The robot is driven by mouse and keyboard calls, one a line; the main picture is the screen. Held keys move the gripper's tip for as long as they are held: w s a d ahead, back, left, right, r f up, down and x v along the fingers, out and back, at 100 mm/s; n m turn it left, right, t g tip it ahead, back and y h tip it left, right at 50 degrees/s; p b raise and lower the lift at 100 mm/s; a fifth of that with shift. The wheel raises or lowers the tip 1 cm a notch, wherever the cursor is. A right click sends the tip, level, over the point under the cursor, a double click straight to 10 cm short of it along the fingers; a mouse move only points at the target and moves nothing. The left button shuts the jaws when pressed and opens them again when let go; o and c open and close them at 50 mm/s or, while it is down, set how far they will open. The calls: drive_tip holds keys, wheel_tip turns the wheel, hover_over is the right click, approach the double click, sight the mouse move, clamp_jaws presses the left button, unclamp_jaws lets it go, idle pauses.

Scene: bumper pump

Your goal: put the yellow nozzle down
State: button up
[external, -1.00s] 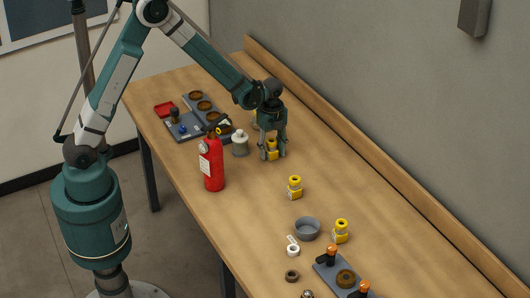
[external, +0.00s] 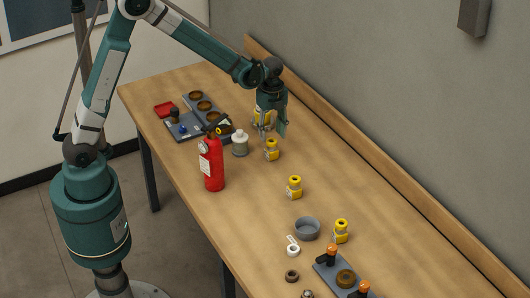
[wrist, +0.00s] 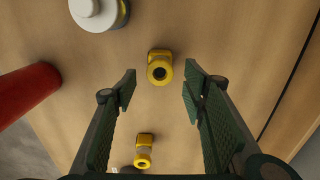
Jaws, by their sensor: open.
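A yellow nozzle (external: 271,149) stands upright on the wooden table, just below my gripper (external: 274,130). In the wrist view the same nozzle (wrist: 160,67) shows between and beyond the two green fingers (wrist: 160,84), which are spread wide with nothing between them. My gripper is open, empty and raised above the nozzle, apart from it. Another yellow nozzle (external: 294,187) stands nearer the front; it also shows low in the wrist view (wrist: 144,150). A third yellow nozzle (external: 341,230) stands beside the grey bowl. A further yellow item is partly hidden behind my gripper.
A red fire extinguisher (external: 212,163) and a white-topped bottle (external: 240,143) stand to the left of the nozzle. A grey tray (external: 183,128) with round brown parts is at the back left. A grey bowl (external: 307,228) is in front. The table's right side is mostly clear.

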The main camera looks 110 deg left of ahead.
drive_tip(key=shift+r, duration=1.55)
drive_tip(key=shift+d+r, duration=0.1)
drive_tip(key=shift+d, duration=0.1)
drive_tip(key=s+d+r+n+t, duration=0.1)
drive_tip(key=d+r, duration=0.4)
drive_tip(key=d, duration=0.3)
drive_tip(key=d+r+n+t+y, duration=0.1)
drive_tip(key=d+r+n, duration=0.1)
drive_tip(key=d+r, duration=0.45)
drive_tip(key=s+d+r+n+t, duration=0.1)
drive_tip(key=d+r, duration=0.2)
drive_tip(key=d, duration=0.7)
drive_tip(key=s+d+r+n+t, duration=0.1)
drive_tip(key=s+d+n+t, duration=0.1)
drive_tip(key=s+d, duration=0.6)
drive_tip(key=s+d+r+n+t+h, duration=0.1)
drive_tip(key=s+d, duration=0.6)
drive_tip(key=d, duration=0.9)
drive_tip(key=shift+s+r+n+t, duration=0.35)
drive_tip(key=shift+r+n+t, duration=0.25)
drive_tip(key=shift+n, duration=0.4)
